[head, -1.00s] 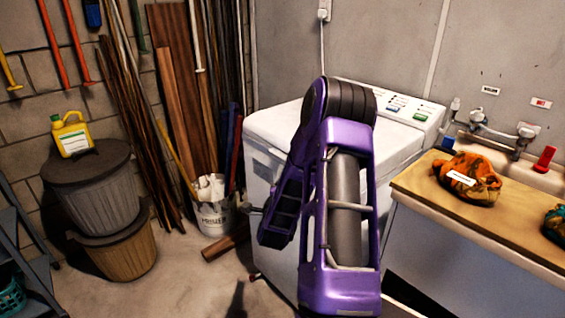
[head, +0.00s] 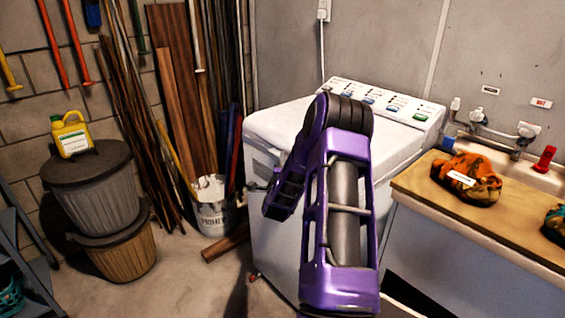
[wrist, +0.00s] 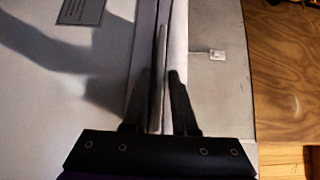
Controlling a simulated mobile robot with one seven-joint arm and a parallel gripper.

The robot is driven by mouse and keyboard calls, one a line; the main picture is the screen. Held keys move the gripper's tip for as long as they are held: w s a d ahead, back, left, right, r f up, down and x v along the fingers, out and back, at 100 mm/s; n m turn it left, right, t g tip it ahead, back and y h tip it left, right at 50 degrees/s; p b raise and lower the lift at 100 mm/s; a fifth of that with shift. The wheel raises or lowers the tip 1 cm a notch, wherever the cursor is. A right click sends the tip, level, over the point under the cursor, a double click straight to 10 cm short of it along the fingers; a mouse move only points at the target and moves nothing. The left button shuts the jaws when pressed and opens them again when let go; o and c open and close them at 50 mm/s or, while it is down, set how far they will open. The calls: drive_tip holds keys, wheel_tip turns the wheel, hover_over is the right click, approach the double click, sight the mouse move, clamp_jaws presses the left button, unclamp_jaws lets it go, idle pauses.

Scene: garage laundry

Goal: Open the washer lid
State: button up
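The white washer (head: 290,225) stands against the back wall. Its lid (head: 285,122) lies about level on top, and my arm hides part of it. My gripper, mostly hidden behind my arm in the head view, is at the washer's front left side, below the lid's edge. In the wrist view my gripper (wrist: 160,75) has its two dark fingers apart, with a narrow pale edge strip of the washer (wrist: 158,50) showing between them. I cannot tell whether the fingers touch it. A grey label (wrist: 80,11) is on the pale panel at left.
A wooden counter (head: 420,190) with an orange patterned cloth bundle (head: 468,176) is right of the washer. A white bucket (head: 212,212), leaning planks (head: 180,110) and stacked bins (head: 95,195) stand at left. Bare floor (head: 190,275) lies in front.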

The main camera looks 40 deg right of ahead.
clamp_jaws()
idle(1.1)
